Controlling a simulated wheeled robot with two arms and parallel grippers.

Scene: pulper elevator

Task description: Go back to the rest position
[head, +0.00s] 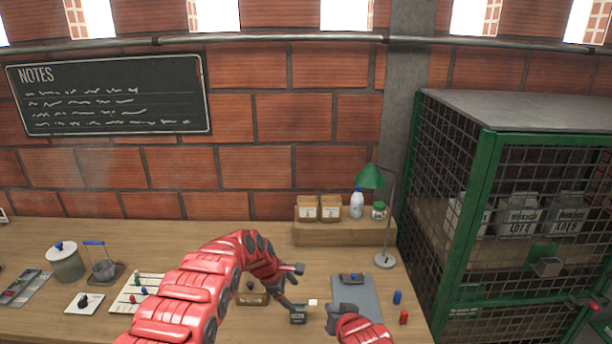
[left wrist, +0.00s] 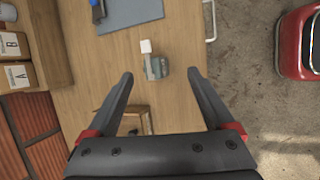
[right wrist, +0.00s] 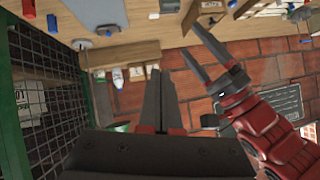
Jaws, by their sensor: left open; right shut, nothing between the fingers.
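My left arm reaches across the workbench (head: 40,240) from the lower left. My left gripper (head: 296,288) is open and empty above the bench, its fingers spread wide in the left wrist view (left wrist: 160,75). My right gripper (head: 333,316) is low at the bench's front, near the grey clipboard mat (head: 356,293). In the right wrist view (right wrist: 158,78) its fingers are shut together with nothing between them. The left gripper's open fingers also show there.
A green wire cage (head: 485,200) stands on the right. A green lamp (head: 370,176), bottle (head: 356,206) and cardboard boxes (head: 307,210) stand at the back. Blue (head: 397,297) and red (head: 404,318) pieces lie at the right front. A glass jar (head: 66,264) stands on the left.

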